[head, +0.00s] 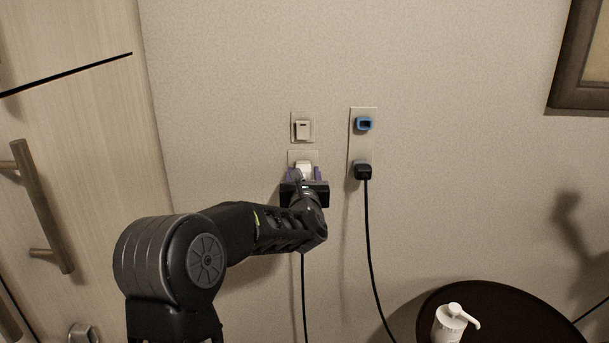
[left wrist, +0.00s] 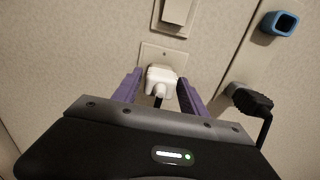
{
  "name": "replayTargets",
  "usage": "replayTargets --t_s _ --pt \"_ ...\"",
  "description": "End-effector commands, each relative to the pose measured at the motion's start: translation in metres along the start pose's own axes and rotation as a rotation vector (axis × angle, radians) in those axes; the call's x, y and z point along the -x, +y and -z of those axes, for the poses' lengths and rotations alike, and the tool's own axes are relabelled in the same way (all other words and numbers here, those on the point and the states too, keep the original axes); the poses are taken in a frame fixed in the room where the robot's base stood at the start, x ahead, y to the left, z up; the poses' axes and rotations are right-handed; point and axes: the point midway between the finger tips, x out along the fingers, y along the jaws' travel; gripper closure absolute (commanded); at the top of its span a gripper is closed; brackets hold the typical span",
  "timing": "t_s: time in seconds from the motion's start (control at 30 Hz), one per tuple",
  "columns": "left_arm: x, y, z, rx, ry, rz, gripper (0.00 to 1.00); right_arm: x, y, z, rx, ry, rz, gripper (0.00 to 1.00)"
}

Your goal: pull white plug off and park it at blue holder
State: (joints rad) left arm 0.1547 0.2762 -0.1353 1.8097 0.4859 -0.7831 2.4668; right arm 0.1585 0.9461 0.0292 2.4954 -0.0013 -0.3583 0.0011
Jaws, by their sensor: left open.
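The white plug (head: 304,167) sits in a wall outlet, and a dark cord hangs down below it. In the left wrist view the white plug (left wrist: 161,80) lies between the two purple fingers of my left gripper (left wrist: 158,88), with a gap on each side. In the head view my left gripper (head: 304,173) is at the outlet, open around the plug and hiding its lower part. The blue holder (head: 364,124) is on a wall plate up and to the right; it also shows in the left wrist view (left wrist: 281,23). It looks empty. My right gripper is not in view.
A black plug (head: 363,171) with a hanging cord is below the blue holder; it also shows in the left wrist view (left wrist: 250,101). A light switch (head: 302,130) is above the outlet. A round dark table (head: 510,318) with a white pump bottle (head: 451,322) stands lower right.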

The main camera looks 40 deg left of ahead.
Motion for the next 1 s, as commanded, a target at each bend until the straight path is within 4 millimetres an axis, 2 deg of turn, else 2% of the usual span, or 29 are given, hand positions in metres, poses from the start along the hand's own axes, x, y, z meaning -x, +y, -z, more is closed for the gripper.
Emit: replayTargets --t_s 0.2,1.0 --pt "0.0001 -0.0003 0.0007 0.0 -0.001 0.001 0.5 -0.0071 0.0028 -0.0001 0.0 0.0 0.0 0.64" --pt "0.0001 -0.0001 0.0012 0.0 0.0 0.001 0.5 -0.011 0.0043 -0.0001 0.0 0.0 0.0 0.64"
